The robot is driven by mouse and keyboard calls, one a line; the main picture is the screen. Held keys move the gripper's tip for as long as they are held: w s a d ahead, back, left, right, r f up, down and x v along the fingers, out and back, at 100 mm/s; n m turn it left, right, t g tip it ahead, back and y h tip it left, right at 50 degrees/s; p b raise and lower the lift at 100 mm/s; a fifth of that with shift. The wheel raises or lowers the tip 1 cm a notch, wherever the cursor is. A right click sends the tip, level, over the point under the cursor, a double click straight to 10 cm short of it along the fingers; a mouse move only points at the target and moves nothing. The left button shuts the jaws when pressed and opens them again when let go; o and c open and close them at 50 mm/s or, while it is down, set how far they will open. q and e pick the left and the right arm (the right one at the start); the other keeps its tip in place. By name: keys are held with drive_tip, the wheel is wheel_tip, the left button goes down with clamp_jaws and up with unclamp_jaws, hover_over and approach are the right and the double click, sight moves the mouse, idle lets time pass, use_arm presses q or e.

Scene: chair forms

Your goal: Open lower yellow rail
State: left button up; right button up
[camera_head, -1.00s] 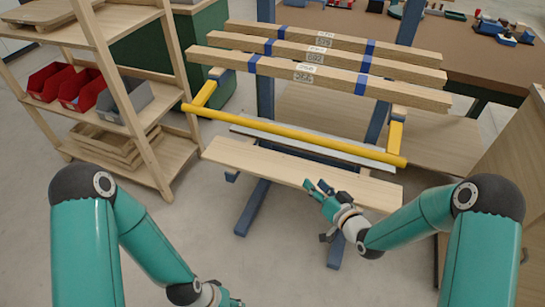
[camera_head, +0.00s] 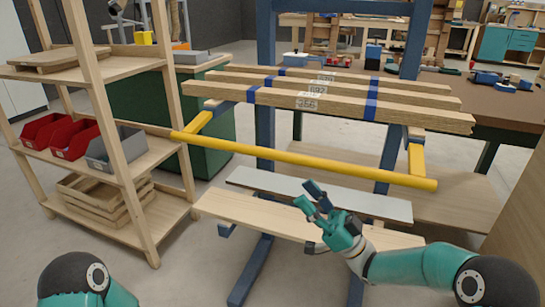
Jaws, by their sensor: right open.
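The yellow rail (camera_head: 300,160) runs across the front of the blue-framed stand, below the stacked planks. Its yellow side arms (camera_head: 417,160) join it to the stand at both ends. My right gripper (camera_head: 314,197) is open and empty. In the picture it shows just below the rail, right of its middle, in front of the white-topped shelf; I see no contact with the rail. My left gripper is out of view; only part of my left arm shows at the bottom left.
Planks with blue bands and number labels (camera_head: 330,100) lie above the rail. A light wooden board (camera_head: 250,212) and a white panel (camera_head: 375,203) sit below it. A wooden rack with red bins (camera_head: 70,140) stands at the left, close to the rail's left end.

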sight(277, 160)
drive_tip(key=x, duration=1.2)
drive_tip(key=shift+b, duration=0.3)
drive_tip(key=shift+f, duration=0.1)
clamp_jaws()
